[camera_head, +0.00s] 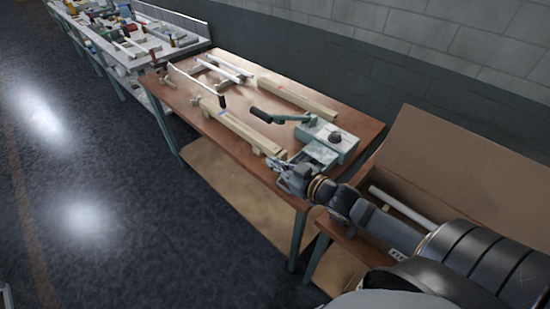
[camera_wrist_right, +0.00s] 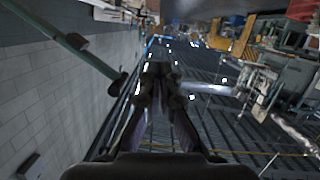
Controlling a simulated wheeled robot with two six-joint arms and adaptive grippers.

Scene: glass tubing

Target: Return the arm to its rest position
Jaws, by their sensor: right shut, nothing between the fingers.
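My right arm comes in from the lower right in the head view. Its gripper (camera_head: 284,170) is at the near right edge of the brown wooden table (camera_head: 231,77), beside the green-grey device (camera_head: 327,137) with a black knob and a lever. The gripper is shut and empty. In the right wrist view the shut fingers (camera_wrist_right: 162,82) point out over an open stretch of the room, with no object between them. My left gripper does not show in the head view.
Wooden bars (camera_head: 297,99) and white tubes (camera_head: 222,68) on supports lie on the table. A cardboard box (camera_head: 450,160) with a white tube stands at the right, close to my arm. A cluttered bench (camera_head: 178,47) is at the back left. The dark floor at left is clear.

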